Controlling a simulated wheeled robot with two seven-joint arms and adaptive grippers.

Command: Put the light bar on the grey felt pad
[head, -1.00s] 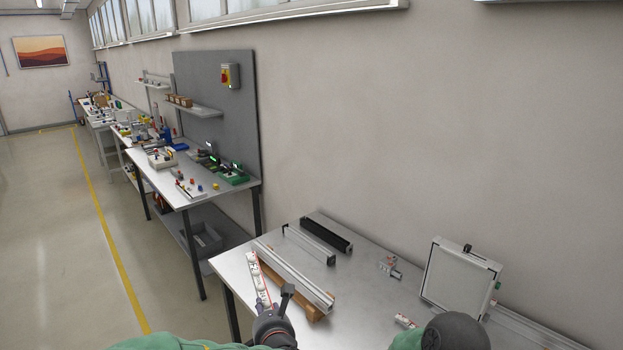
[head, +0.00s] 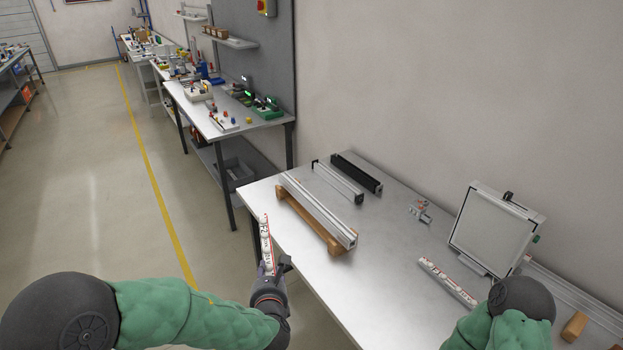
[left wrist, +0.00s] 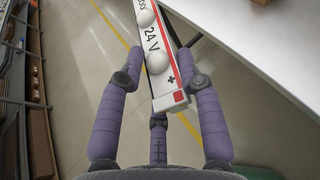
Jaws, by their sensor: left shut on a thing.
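The light bar (head: 266,240) is white with red markings and round lenses. My left gripper (head: 270,275) is shut on it, beside the table's left edge in the head view. In the left wrist view the bar (left wrist: 165,85) reads "24 V" and sits between the fingers of my left gripper (left wrist: 160,75), with floor below and the table edge to the right. A second, similar white bar (head: 448,282) lies on the table in front of the framed panel. I cannot make out a grey felt pad. My right gripper is not in view.
The metal table (head: 365,270) has a clear middle. An aluminium profile (head: 318,212) rests on wooden blocks near its left edge. Behind it lie a narrow rail (head: 338,182) and a black channel (head: 356,172). A framed panel (head: 492,232) stands at right beside a small metal part (head: 420,211).

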